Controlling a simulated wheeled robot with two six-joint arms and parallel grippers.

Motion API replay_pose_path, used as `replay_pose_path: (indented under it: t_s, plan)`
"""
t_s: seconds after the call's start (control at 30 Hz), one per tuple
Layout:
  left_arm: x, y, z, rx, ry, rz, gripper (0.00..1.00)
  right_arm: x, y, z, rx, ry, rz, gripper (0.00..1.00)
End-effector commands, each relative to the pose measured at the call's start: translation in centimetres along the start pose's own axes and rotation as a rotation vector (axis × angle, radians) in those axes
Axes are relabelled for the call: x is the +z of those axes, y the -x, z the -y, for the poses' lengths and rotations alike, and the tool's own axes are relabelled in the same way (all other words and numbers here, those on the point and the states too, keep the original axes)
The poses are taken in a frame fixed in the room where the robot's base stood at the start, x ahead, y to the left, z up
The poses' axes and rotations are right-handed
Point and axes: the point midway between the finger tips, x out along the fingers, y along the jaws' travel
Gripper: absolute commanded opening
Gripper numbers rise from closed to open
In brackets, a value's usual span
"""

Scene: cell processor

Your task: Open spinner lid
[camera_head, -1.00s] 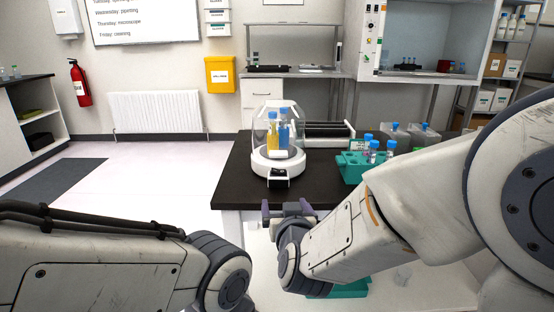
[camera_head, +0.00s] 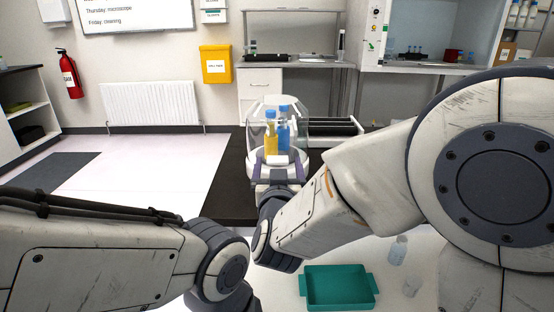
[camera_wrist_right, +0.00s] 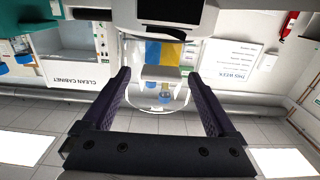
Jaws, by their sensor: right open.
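The spinner has a clear domed lid (camera_head: 266,108) on a round white base and stands on the dark bench top. The lid looks closed. Inside show a yellow bottle (camera_head: 270,138) and a blue bottle (camera_head: 285,136) with blue caps. My right gripper (camera_head: 278,162) is at the front of the spinner, open and empty, its purple fingers apart. In the right wrist view, a white lid handle (camera_wrist_right: 162,75) sits between the open fingers (camera_wrist_right: 165,82), apart from both. The gripper hides the spinner's lower front. My left arm shows at lower left, but its gripper is not in view.
A teal tray (camera_head: 338,287) lies on the white surface below my right arm, with a small clear bottle (camera_head: 398,250) beside it. A rack-like device (camera_head: 335,130) stands behind the spinner to the right. The bench left of the spinner is clear.

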Motion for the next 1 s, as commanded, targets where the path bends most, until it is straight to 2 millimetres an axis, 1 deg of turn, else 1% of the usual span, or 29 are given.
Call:
replay_pose_path:
  t_s: [0.33,0.37,0.4,0.47,0.5,0.57,0.6,0.83,0.93,1.0]
  plan:
    - [0.0,0.0,0.0,0.0,0.0,0.0,0.0,0.0,-0.2,0.2,-0.003,0.0,0.0,0.93]
    - [0.0,0.0,0.0,0.0,0.0,0.0,0.0,0.0,-0.2,0.2,-0.003,0.0,0.0,0.85]
    - [0.0,0.0,0.0,0.0,0.0,0.0,0.0,0.0,-0.2,0.2,-0.003,0.0,0.0,0.7]
    - [0.0,0.0,0.0,0.0,0.0,0.0,0.0,0.0,-0.2,0.2,-0.003,0.0,0.0,0.47]
    - [0.0,0.0,0.0,0.0,0.0,0.0,0.0,0.0,-0.2,0.2,-0.003,0.0,0.0,0.31]
    - [0.0,0.0,0.0,0.0,0.0,0.0,0.0,0.0,-0.2,0.2,-0.003,0.0,0.0,0.08]
    - [0.0,0.0,0.0,0.0,0.0,0.0,0.0,0.0,-0.2,0.2,-0.003,0.0,0.0,0.0]
    - [0.0,0.2,0.0,0.0,0.0,0.0,0.0,-0.2,-0.2,0.1,-0.003,0.001,0.003,0.0]
    - [-0.1,0.9,-0.1,0.0,0.0,0.0,0.0,-0.6,-0.2,0.3,-0.006,0.001,0.011,0.0]
    - [-0.1,1.7,-0.1,0.0,0.0,0.0,0.0,-1.0,-0.2,0.5,-0.009,0.001,0.022,0.0]
